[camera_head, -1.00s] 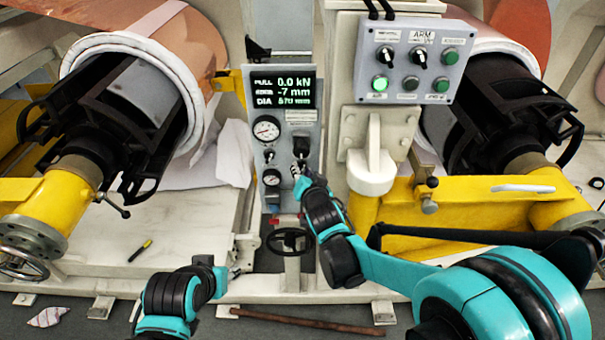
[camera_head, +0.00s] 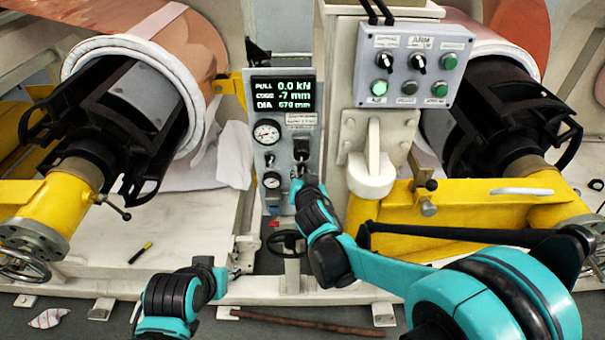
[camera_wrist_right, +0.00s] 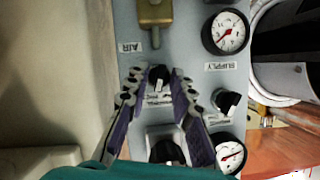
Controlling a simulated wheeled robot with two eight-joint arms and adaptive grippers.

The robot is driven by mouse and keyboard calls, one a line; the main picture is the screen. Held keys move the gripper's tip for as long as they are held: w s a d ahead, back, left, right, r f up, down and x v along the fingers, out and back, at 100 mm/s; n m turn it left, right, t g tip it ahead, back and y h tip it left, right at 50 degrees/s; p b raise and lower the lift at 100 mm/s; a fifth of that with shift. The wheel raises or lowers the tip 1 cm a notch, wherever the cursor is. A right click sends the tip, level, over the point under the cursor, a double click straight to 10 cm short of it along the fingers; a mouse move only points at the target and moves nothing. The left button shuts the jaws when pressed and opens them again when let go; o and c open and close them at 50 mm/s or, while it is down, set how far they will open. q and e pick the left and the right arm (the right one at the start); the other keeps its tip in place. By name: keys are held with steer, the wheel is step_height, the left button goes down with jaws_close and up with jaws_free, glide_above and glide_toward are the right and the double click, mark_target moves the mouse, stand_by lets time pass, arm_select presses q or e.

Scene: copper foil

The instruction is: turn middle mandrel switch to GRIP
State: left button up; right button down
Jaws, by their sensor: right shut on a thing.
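The middle control panel (camera_head: 287,200) stands between the two rolls. A small black switch knob (camera_wrist_right: 158,77) is on its lower part, with its pointer towards the bottom of the right wrist view. Its label is too blurred to read. My right gripper (camera_wrist_right: 159,86) is around this knob, one finger on each side, and shut on it. In the head view my right gripper (camera_head: 298,180) hides most of the knob. My left gripper (camera_head: 214,272) is low at the left, away from the panel; its fingers are not clear.
A larger black knob (camera_head: 301,148) sits just above the held one. Gauges (camera_head: 266,132) and another small knob (camera_wrist_right: 227,101) are beside it. A handwheel (camera_head: 287,241) is below the panel. A grey button box (camera_head: 410,62) and a yellow beam (camera_head: 470,205) are to the right.

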steer(key=n+h, duration=0.2)
steer(key=n, duration=0.1)
steer(key=shift+a, duration=0.2)
steer(key=n+h, duration=0.2)
steer(key=shift+f+n+b, duration=0.1)
steer(key=shift+n+b, duration=0.2)
steer(key=shift+n, duration=0.1)
stand_by(0.3)
steer(key=c, duration=1.7)
jaws_free()
steer(key=v, duration=1.2)
steer(key=shift+a+f, duration=0.15)
steer(key=shift+a, duration=0.05)
